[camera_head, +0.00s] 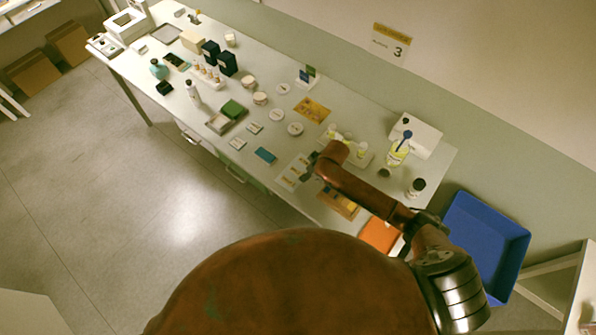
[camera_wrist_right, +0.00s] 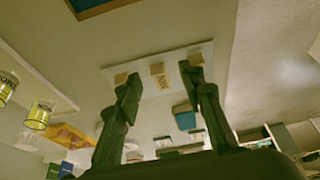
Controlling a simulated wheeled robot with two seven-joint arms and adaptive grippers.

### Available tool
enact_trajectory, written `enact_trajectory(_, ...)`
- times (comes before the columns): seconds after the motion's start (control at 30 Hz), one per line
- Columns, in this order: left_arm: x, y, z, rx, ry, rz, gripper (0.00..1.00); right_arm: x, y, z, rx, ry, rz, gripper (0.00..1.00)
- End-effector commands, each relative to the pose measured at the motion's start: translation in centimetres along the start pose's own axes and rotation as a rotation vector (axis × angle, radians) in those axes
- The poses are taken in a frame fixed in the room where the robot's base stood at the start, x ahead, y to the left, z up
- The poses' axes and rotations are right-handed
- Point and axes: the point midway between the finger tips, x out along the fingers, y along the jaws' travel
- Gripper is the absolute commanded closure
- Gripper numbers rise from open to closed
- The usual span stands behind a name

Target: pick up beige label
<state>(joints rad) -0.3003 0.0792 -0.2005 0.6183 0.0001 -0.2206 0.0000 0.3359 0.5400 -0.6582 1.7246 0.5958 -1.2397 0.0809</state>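A white card (camera_head: 285,183) lies near the front edge of the table, and it also shows in the right wrist view (camera_wrist_right: 174,54). Several small beige labels lie on it; one beige label (camera_wrist_right: 157,69) is in the middle, another is by the left finger and a printed one is by the right finger. My right gripper (camera_head: 310,168) is over the card's right side in the head view. In the wrist view its two fingers (camera_wrist_right: 165,87) are spread apart with nothing between them, and they partly cover the card. My left gripper is not in view.
A teal box (camera_head: 265,155) lies left of the card. A white tray with yellow-labelled bottles (camera_head: 361,151) stands behind the gripper. A blue bin (camera_head: 484,245) stands beyond the table's right end.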

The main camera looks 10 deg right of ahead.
Motion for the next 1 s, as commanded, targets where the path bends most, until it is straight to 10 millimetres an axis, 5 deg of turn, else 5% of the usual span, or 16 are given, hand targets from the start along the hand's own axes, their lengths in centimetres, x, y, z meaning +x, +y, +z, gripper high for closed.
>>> enact_trajectory(0.23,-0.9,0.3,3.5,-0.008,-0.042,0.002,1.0,3.8,0.4,-0.8,0.003,-0.005,-0.003,0.64)
enact_trajectory(0.5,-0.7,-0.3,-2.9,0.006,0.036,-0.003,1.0,4.3,0.4,-0.6,0.002,-0.006,-0.002,0.64)
enact_trajectory(0.57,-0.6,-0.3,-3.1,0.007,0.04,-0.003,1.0,4.3,0.4,-0.6,0.002,-0.006,-0.002,0.66)
enact_trajectory(0.8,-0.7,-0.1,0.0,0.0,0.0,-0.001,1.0,4.2,0.4,-0.6,0.002,-0.005,-0.002,0.82)
enact_trajectory(1.0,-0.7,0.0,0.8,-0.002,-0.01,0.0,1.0,4.2,0.4,-0.6,0.002,-0.005,-0.002,0.94)
